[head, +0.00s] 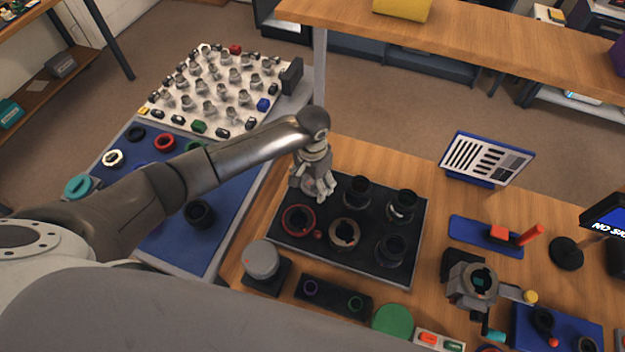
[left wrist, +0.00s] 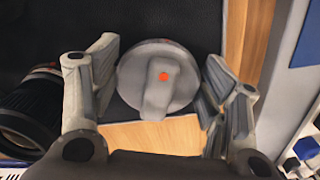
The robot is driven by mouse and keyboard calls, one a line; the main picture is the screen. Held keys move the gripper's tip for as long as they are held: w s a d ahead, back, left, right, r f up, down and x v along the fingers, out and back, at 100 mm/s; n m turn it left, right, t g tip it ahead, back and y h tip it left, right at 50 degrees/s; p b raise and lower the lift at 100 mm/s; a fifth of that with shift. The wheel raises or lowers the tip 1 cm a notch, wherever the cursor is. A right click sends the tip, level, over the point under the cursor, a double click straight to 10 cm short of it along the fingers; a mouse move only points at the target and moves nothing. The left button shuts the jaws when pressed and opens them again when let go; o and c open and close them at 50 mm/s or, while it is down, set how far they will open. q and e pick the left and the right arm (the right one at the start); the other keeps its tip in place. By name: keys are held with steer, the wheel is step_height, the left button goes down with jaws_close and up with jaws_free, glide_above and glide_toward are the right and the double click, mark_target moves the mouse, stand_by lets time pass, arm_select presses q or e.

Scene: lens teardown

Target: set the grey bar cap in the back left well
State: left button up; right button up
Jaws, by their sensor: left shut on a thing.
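My left gripper (head: 321,190) is over the back left part of the black tray (head: 370,222). In the left wrist view the cap is between the two fingers of my left gripper (left wrist: 160,95). In the head view the gripper mostly hides the cap and covers the back left well. Whether the cap touches the tray cannot be told. My right gripper does not show.
Dark lens parts (head: 403,205) stand in the tray, with a red ring (head: 298,220) at its front left. A black barrel (left wrist: 30,112) stands close beside the left gripper.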

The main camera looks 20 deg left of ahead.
mark_target(313, 180)
arm_select(q)
steer(key=shift+f, duration=0.35)
steer(key=o, duration=1.1)
steer(key=shift+c, duration=0.2)
steer(key=shift+r, duration=0.15)
step_height(313, 180, up, 12)
steer(key=shift+f, duration=0.2)
